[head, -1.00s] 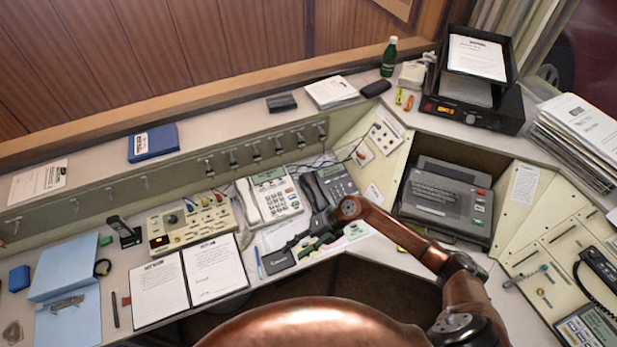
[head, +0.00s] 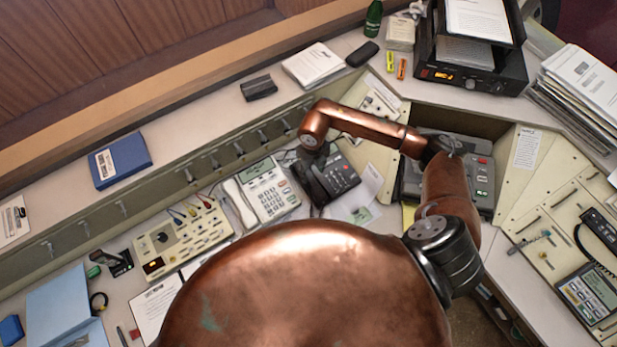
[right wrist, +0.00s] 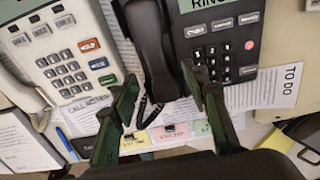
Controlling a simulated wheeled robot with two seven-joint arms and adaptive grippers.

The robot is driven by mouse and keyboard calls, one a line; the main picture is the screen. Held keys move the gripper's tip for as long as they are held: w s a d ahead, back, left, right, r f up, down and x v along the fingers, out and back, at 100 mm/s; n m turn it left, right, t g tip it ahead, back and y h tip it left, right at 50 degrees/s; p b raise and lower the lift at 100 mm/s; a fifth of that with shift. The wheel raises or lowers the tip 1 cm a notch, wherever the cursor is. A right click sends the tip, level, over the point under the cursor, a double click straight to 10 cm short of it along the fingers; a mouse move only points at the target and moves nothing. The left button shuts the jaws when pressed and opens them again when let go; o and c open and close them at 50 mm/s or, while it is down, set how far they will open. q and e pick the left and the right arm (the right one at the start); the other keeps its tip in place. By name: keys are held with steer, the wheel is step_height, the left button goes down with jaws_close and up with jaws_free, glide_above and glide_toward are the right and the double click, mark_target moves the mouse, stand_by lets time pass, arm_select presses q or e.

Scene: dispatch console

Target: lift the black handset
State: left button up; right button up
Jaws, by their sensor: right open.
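The black handset (right wrist: 150,45) lies along the left side of a dark desk phone (right wrist: 232,45) in the right wrist view. In the head view the dark phone (head: 343,175) sits on the desk beside a white phone, and its handset is partly covered by my wrist. My right gripper (right wrist: 160,77) is open, with one green-black finger to each side of the handset's lower part. I cannot tell if either finger touches it. In the head view the right gripper (head: 318,166) points down over the phone and is hard to make out. My left gripper is out of view.
A white phone (right wrist: 65,55) stands close on the left of the handset. A coiled cord (right wrist: 147,110) and coloured tabs (right wrist: 170,132) lie below it. In the head view a beige switch box (head: 178,236) is at left, and a grey machine (head: 480,170) is at right.

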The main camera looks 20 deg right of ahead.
mark_target(311, 180)
steer(key=shift+f, duration=0.45)
steer(key=f, duration=0.4)
steer(key=shift+w+a+f+p, duration=0.1)
steer(key=shift+a+f+p, duration=0.05)
steer(key=shift+a+p, duration=0.15)
steer(key=shift+d+f, duration=0.1)
steer(key=shift+f, duration=0.1)
steer(key=c, duration=0.6)
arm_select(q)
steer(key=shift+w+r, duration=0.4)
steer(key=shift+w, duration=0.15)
arm_select(e)
jaws_close()
